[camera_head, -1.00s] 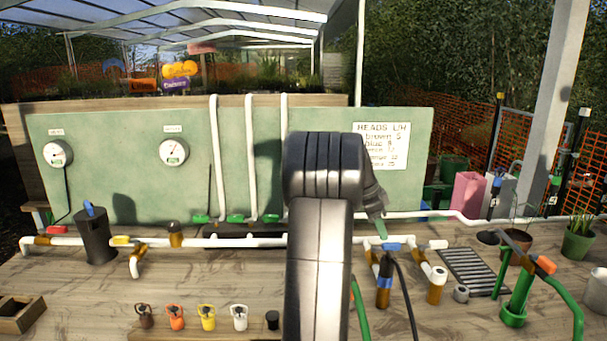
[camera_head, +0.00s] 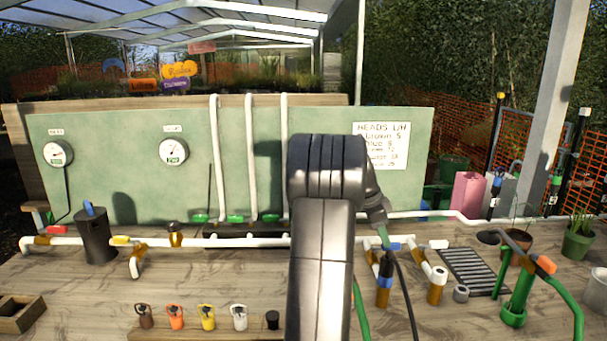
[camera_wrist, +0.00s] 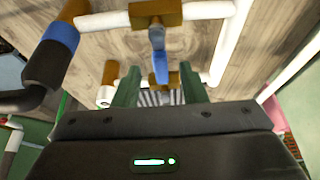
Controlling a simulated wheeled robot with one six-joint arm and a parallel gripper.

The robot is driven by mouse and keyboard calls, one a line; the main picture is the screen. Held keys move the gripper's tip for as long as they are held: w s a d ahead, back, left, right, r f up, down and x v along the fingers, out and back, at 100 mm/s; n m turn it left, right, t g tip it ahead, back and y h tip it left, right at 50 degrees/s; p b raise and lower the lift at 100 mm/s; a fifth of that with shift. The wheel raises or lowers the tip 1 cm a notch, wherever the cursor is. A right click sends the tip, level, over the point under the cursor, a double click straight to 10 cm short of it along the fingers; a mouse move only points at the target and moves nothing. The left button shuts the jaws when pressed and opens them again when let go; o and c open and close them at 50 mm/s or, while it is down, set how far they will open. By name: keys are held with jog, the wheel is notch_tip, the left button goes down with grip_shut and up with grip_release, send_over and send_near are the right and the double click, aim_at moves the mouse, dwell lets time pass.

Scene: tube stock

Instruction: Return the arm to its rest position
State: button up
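My arm (camera_head: 322,240) rises through the middle of the head view and bends at its elbow. It hides part of the bench and board behind it. My gripper (camera_wrist: 160,88) shows in the wrist view with its two green fingers apart and nothing held between them. In the head view only a green finger part (camera_head: 384,237) shows, just above the white pipework. A blue valve handle (camera_wrist: 159,60) on a brown fitting (camera_wrist: 155,13) lies beyond the fingers in the wrist view. I cannot tell whether the fingers touch it.
White pipe (camera_head: 215,242) runs along the bench (camera_head: 80,285) before a green board (camera_head: 110,150) with gauges. Several coloured heads (camera_head: 176,318) stand at the front. A dark grate (camera_head: 470,268) and a green stand with hose (camera_head: 518,300) are at right.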

jog(key=shift+x, duration=1.1)
jog(key=shift+d+f, duration=0.1)
jog(key=shift+f, duration=0.05)
jog(key=shift+w+n+t+p, duration=0.2)
jog(key=shift+n+t, duration=0.15)
jog(key=shift+n, duration=0.5)
jog(key=shift+w+n+t+p, duration=0.15)
jog(key=shift+n+t, duration=0.2)
jog(key=shift+n, duration=0.5)
jog(key=shift+a, duration=0.2)
